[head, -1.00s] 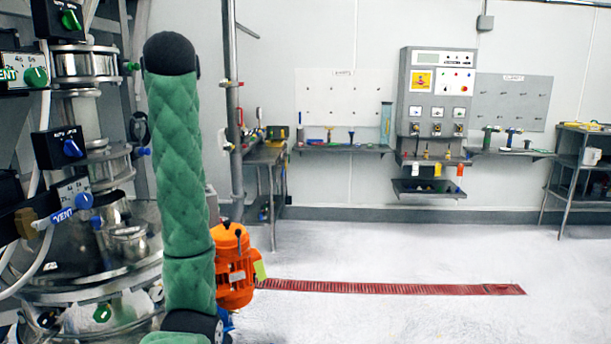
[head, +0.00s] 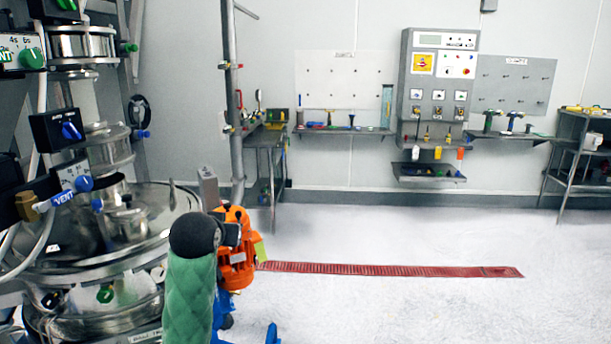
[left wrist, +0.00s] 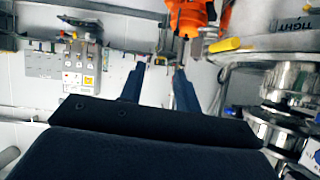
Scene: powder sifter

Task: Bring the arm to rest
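My left arm (head: 188,290), in a green quilted sleeve with a black rounded joint, rises from the bottom of the head view in front of the orange motor. My left gripper (left wrist: 158,88) shows in the left wrist view as two dark blue fingers standing apart, with nothing seen between them. The left gripper is not seen in the head view. My right arm and right gripper are in neither view.
The steel sifter (head: 98,275) with valve knobs stands close at the left. The orange motor (head: 236,262) and a grey pole (head: 231,120) are beside it. A control panel (head: 437,90) and shelves line the back wall. Open floor with a red strip (head: 400,270) lies right.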

